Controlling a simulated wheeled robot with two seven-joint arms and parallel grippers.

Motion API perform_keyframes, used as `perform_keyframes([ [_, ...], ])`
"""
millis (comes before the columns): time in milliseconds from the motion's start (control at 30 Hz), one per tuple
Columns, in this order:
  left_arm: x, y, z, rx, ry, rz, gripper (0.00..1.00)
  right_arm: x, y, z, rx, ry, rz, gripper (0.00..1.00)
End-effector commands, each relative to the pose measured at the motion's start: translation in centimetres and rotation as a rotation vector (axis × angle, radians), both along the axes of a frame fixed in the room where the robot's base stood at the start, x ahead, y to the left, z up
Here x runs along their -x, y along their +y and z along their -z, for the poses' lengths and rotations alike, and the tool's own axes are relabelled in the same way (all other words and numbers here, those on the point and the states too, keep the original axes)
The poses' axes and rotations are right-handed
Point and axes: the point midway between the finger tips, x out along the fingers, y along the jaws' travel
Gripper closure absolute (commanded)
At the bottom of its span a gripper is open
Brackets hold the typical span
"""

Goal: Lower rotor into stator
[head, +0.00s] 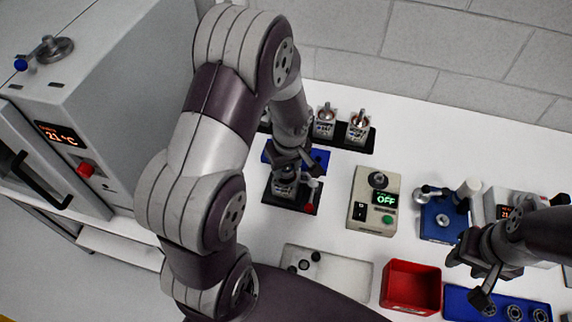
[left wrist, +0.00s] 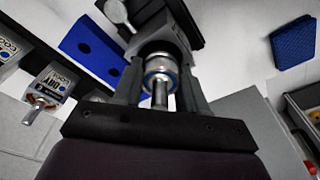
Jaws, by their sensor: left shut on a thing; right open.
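My left gripper (head: 288,165) is over the black fixture (head: 301,201) and points down at it. In the left wrist view its fingers (left wrist: 160,92) are shut on the rotor (left wrist: 160,70), a metal cylinder with a blue ring and a shaft toward the camera. The grey stator (head: 284,188) sits in the fixture right under the gripper; its grey body (left wrist: 170,38) shows just beyond the rotor. The rotor lines up with the stator, but I cannot tell how deep it sits. My right gripper (head: 468,279) is open and empty at the right, above the blue ring tray.
Boxed motors (head: 358,127) stand in a black rack behind. A blue block (head: 320,158) is behind the fixture. A beige control box reading OFF (head: 376,200), a red bin (head: 411,288) and a blue ring tray (head: 500,306) lie to the right. A white oven (head: 85,110) stands left.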

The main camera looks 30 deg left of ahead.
Motion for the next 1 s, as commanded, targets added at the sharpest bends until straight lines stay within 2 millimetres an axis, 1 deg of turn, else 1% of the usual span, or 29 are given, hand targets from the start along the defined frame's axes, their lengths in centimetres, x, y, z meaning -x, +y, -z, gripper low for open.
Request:
perform_keyframes([
  [167,-0.06,0.00,0.00,0.000,-0.002,0.000,1.00,-0.01,0.00,0.05,0.000,0.000,0.000,0.57],
  [367,-0.06,0.01,0.59,0.000,-0.002,0.000,1.00,0.00,0.00,0.62,0.000,0.000,0.000,0.57],
  [733,-0.07,0.00,-0.08,0.000,-0.002,-0.001,1.00,0.00,0.00,0.21,0.000,0.000,0.000,0.57],
  [1000,-0.06,0.01,-0.08,0.000,-0.002,0.000,1.00,0.00,0.00,0.23,0.000,0.000,0.000,0.57],
])
